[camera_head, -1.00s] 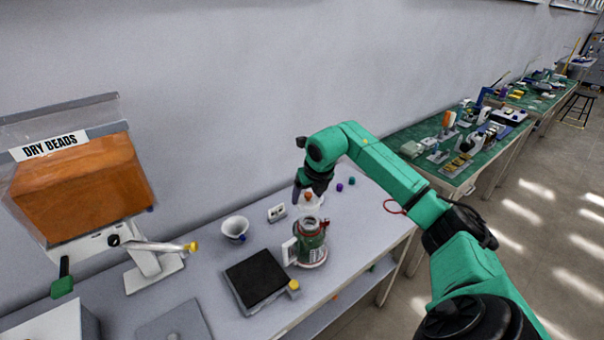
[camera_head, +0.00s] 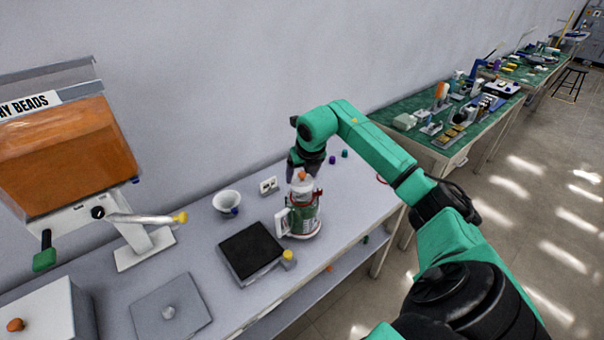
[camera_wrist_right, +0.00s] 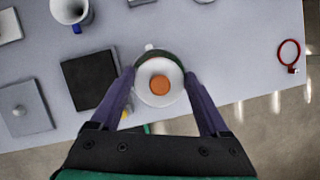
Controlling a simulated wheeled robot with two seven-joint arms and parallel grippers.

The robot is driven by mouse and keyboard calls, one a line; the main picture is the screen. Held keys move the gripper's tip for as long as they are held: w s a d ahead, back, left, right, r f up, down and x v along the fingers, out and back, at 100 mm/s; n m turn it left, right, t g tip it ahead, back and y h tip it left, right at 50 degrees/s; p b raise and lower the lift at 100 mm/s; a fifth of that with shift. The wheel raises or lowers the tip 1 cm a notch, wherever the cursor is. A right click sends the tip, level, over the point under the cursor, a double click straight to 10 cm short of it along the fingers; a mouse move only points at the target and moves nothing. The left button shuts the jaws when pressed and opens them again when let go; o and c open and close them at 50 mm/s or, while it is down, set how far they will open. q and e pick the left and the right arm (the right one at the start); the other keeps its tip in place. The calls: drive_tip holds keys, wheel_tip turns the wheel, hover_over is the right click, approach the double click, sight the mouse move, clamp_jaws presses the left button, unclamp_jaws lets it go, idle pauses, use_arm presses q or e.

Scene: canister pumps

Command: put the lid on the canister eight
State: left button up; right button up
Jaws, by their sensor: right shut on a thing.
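The canister (camera_head: 304,220) is a clear jar with a green band and a white handle plate on its left. It stands upright on the bench near its front edge, right of the black scale. The lid (camera_head: 302,184) is pale with an orange knob and sits at the canister's mouth; I cannot tell if it is fully seated. In the right wrist view the lid (camera_wrist_right: 151,93) lies between the fingertips and covers the canister's top. My right gripper (camera_wrist_right: 158,92) is shut on the lid. My left gripper is not in view.
A black-topped scale (camera_head: 250,251) with a yellow knob stands left of the canister. A white funnel cup (camera_head: 227,202) and a white socket block (camera_head: 268,185) lie behind. The dry beads dispenser (camera_head: 65,155) stands at the left. A red ring (camera_wrist_right: 289,53) lies at the bench's right.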

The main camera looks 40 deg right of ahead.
drive_tip(key=shift+w+f, duration=0.1)
drive_tip(key=shift+f, duration=0.25)
drive_tip(key=shift+f+b, duration=0.1)
drive_tip(key=shift+b, duration=0.2)
drive_tip(key=shift+f+b, duration=0.55)
drive_tip(key=shift+f, duration=0.15)
drive_tip(key=shift+f, duration=0.2)
idle(0.5)
drive_tip(key=o, duration=1.2)
drive_tip(key=shift+c, duration=0.2)
